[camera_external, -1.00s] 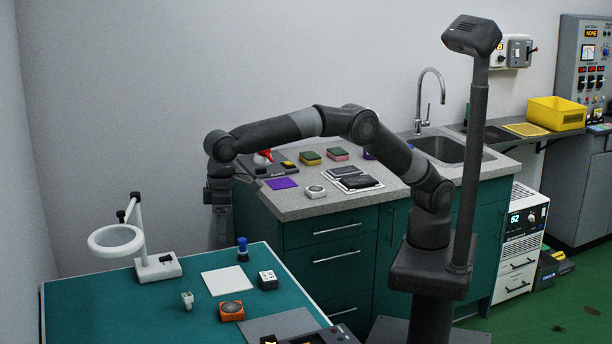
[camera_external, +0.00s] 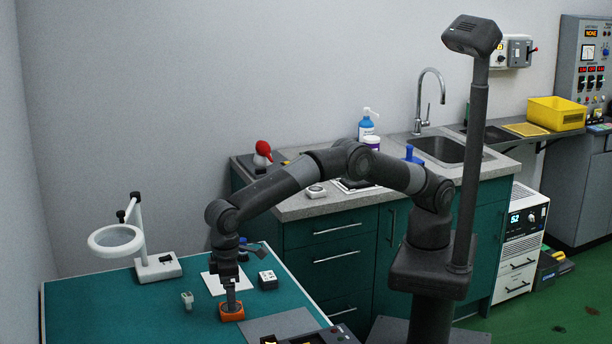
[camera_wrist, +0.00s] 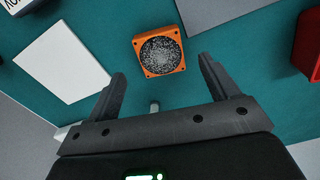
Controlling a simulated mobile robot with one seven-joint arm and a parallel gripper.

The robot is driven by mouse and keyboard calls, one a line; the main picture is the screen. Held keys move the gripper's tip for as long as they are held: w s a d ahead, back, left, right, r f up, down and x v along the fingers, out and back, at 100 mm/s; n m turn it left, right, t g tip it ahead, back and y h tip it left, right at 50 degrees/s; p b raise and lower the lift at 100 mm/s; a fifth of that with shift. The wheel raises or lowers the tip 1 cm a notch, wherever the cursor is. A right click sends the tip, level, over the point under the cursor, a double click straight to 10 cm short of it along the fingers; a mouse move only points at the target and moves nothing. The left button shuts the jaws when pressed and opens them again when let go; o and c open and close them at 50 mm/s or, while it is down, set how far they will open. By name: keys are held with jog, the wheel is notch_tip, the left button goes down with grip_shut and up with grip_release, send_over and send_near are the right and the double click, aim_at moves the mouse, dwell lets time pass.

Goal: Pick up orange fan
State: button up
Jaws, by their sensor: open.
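The orange fan (camera_wrist: 160,52) is a square orange frame with a dark speckled round middle. It lies flat on the teal table. In the wrist view it sits ahead of my two open fingers, centred between them. In the external view my gripper (camera_external: 232,298) reaches down over the orange fan (camera_external: 232,315) and partly covers it. My gripper also shows in the wrist view (camera_wrist: 165,88), open with nothing between its fingertips. How far the fingertips are above the fan is hard to tell.
A white sheet (camera_wrist: 65,61) lies beside the fan and a grey mat (camera_wrist: 220,8) lies on the other side. A small black-and-white box (camera_external: 267,279), a small white part (camera_external: 187,300) and a ring magnifier lamp (camera_external: 158,268) stand nearby. A red item (camera_wrist: 308,48) shows at the wrist view's edge.

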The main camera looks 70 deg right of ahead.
jog(key=shift+s+f, duration=0.1)
jog(key=shift+f, duration=1.9)
jog(key=shift+c, duration=0.4)
jog(key=c, duration=1)
jog(key=shift+r, duration=0.1)
